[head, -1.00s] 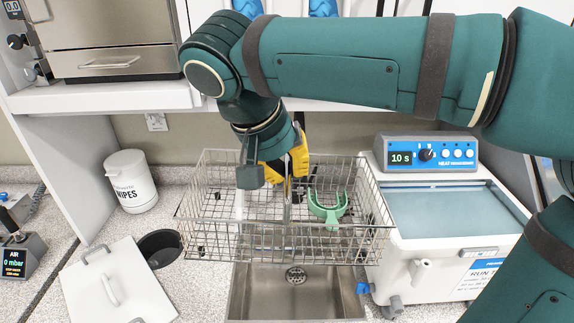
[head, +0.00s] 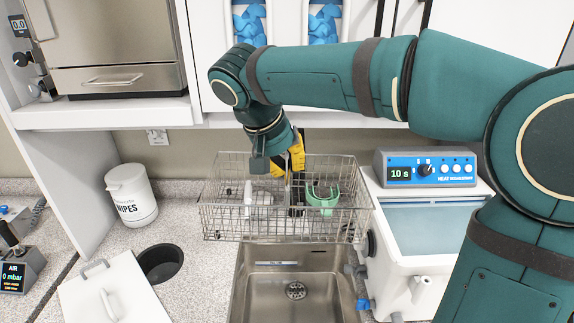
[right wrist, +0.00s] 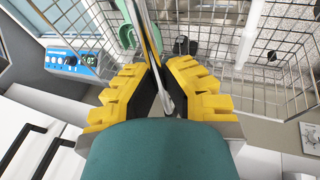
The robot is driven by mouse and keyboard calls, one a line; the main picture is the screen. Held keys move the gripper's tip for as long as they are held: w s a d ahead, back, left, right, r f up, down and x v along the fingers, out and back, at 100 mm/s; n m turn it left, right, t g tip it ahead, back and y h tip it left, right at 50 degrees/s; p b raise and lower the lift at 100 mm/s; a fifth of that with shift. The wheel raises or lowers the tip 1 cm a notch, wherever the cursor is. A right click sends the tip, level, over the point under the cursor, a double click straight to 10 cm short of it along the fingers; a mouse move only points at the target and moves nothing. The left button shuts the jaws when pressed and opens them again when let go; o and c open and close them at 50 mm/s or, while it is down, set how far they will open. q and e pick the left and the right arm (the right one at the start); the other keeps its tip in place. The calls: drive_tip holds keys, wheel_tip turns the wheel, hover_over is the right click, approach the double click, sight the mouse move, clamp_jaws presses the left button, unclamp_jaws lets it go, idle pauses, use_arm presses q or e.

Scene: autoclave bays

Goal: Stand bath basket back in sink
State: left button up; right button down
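The wire bath basket (head: 228,222) hangs level in the air over the back part of the sink (head: 262,285), clear of its floor. My right gripper (head: 290,160), with yellow fingers, is shut on the basket's upright metal handle at its middle. In the right wrist view the fingers (right wrist: 160,95) close on both sides of the metal bar (right wrist: 143,28). A green U-shaped tray (head: 323,199) sits in the right half of the basket, and a white item (head: 248,195) in the left half. My left gripper is not in view.
The heated bath (head: 435,225), with a blue panel (head: 430,172), stands close right of the basket. A wipes tub (head: 132,195), a round counter hole (head: 161,263) and a white lid (head: 112,295) are at left. Cabinets overhang the back; the sink floor is clear.

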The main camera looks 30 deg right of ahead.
drive_tip(key=shift+d, duration=0.1)
idle(0.3)
drive_tip(key=shift+s+d, duration=0.1)
idle(0.3)
drive_tip(key=shift+f+b, duration=3)
drive_tip(key=shift+f, duration=1.1)
wheel_tip(320, 180, down, 3)
drive_tip(key=b, duration=0.2)
drive_tip(key=shift+b, duration=0.3)
drive_tip(key=shift+h, duration=0.3)
drive_tip(key=shift+f+b, duration=1.75)
drive_tip(key=shift+f, duration=0.65)
